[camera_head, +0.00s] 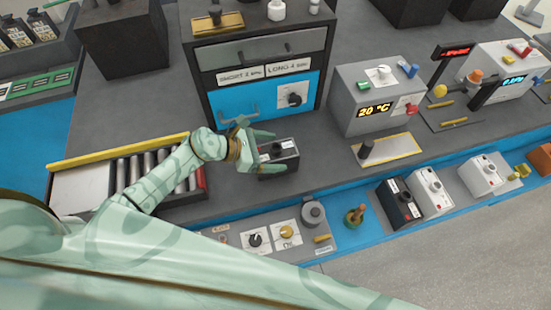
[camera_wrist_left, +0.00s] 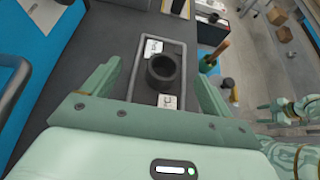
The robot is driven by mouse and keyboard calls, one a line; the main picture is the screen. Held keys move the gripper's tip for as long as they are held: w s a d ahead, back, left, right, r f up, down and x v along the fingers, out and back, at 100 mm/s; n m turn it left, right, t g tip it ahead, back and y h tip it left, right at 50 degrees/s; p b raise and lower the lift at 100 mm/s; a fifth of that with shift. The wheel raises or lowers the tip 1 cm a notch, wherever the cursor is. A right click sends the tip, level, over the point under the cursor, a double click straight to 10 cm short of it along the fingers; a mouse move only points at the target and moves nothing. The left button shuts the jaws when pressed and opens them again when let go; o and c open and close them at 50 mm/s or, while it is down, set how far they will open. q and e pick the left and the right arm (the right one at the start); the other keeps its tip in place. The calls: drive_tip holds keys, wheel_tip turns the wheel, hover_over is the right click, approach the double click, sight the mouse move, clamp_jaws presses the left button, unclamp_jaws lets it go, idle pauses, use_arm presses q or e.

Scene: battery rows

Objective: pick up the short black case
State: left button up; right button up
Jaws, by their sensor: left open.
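The short black case (camera_head: 280,157) stands on the grey worktop in front of the drawer cabinet. It has a light-edged top, a black round knob and small white labels. My left gripper (camera_head: 262,150) is open at the case, with a finger on either side. In the left wrist view the case (camera_wrist_left: 142,70) lies between the two spread fingers of the left gripper (camera_wrist_left: 157,78), with gaps visible beside it. I cannot tell how far the fingertips reach down its sides. At the right of the wrist view, a pale green part of my right arm shows; its jaw state is unclear.
The cabinet (camera_head: 257,50) with a blue drawer and bar handle stands just behind the case. A roller tray (camera_head: 85,187) lies to the left. A grey box with a 20 °C display (camera_head: 365,95) stands to the right. A lower blue shelf with knobs runs along the front.

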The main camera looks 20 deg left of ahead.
use_arm(q)
drive_tip(key=shift+x, duration=0.8)
drive_tip(key=shift+a, duration=0.1)
drive_tip(key=c, duration=1.2)
drive_tip(key=shift+c, duration=0.2)
drive_tip(key=shift+r, duration=0.15)
